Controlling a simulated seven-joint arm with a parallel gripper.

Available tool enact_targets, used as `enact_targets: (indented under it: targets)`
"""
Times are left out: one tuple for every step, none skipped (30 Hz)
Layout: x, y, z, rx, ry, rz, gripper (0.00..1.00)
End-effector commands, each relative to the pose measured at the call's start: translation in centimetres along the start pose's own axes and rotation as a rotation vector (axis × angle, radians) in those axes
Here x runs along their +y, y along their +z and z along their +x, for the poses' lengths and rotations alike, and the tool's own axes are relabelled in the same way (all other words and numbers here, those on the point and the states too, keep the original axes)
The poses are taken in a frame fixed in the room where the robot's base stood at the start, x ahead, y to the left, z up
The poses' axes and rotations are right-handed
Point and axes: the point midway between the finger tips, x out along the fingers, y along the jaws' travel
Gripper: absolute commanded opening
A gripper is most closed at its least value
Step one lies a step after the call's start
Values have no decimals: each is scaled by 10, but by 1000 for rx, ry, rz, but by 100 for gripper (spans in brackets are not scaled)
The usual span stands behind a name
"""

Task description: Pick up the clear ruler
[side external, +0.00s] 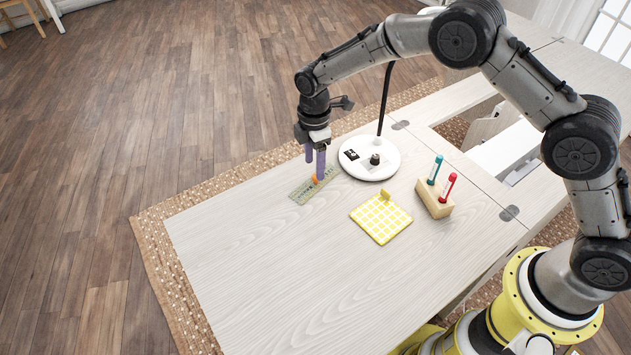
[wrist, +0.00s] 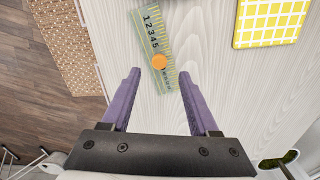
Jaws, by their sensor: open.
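The clear ruler (side external: 303,192) is a flat, greenish see-through strip with an orange knob, lying on the table near its far edge. In the wrist view the ruler (wrist: 150,35) shows dark numbers, and its orange knob (wrist: 159,62) is just ahead of the fingertips. My gripper (side external: 315,165) is above the ruler in the side view, with purple fingers pointing down. In the wrist view my gripper (wrist: 160,74) has its fingers apart and empty, one on each side of the ruler's line. Whether the fingertips touch anything cannot be told.
A white round lamp base (side external: 370,170) with a dark stem stands close right of the ruler. A yellow checked square (side external: 380,222) with a knob and a wooden block (side external: 436,202) holding red and teal capped tubes are farther right. The table front (side external: 290,285) is clear.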

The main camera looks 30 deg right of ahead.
Motion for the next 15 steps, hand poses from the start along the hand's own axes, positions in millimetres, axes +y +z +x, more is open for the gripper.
enact_targets:
  targets:
    - [0,3,10,-3,-6,1,61]
    - [0,4,14,-2,-5,1,61]
    - [1,5,20,-2,-5,1,61]
    - [1,5,24,-2,-5,0,61]
    - [1,5,28,-2,-4,0,61]
    - [1,5,32,-1,-3,0,61]
    - [1,5,34,-1,-3,0,61]
    - [1,4,36,-1,-3,0,61]
    - [1,4,38,-1,-2,0,61]
    - [1,4,40,-1,-2,0,61]
    - [1,4,40,-1,-1,0,61]
    - [2,4,40,0,-1,0,61]
    - [2,4,40,0,-1,0,61]
    - [2,4,40,0,-1,0,61]
    - [2,4,40,0,-1,0,61]
